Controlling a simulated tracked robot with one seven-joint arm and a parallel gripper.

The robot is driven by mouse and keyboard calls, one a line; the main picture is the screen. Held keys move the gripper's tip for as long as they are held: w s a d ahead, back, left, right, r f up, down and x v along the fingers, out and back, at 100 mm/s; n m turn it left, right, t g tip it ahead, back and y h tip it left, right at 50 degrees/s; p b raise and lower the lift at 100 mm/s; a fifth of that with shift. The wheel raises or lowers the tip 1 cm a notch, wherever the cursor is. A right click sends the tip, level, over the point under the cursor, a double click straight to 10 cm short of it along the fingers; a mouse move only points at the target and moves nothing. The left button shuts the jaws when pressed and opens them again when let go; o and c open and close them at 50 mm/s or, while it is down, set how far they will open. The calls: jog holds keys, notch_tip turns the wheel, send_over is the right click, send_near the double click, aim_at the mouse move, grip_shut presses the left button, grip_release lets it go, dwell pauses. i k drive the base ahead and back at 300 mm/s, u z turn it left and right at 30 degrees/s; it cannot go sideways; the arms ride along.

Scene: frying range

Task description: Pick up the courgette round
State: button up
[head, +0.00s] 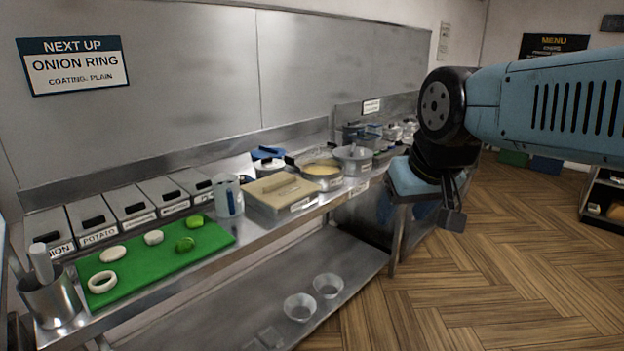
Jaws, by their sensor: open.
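A green chopping board (140,268) lies on the steel counter at left. On it, a dark green round piece (185,244) looks like the courgette round. A brighter green piece (194,221) lies just behind it, and I cannot tell for sure which is courgette. A white onion ring (102,282) and two pale pieces, one at the left (113,254) and one near the middle (153,237), also lie on the board. My gripper (452,218) hangs open and apparently empty, well to the right of the board, past the counter end.
A steel pot with utensils (52,300) stands left of the board. Labelled bins (130,203) line the back. A jug (228,196), a beige lidded box (281,193) and pans (322,174) stand to the right. A wall sign (73,65) reads "Next up onion ring". Open floor lies at right.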

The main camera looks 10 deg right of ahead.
aim_at(154, 237)
jog(key=u, duration=0.55)
jog(key=k, duration=1.3)
jog(key=u, duration=1.1)
jog(key=i, duration=1.85)
jog(key=z, duration=0.75)
jog(key=i, duration=0.4)
jog(key=z, duration=0.25)
jog(key=k, duration=0.85)
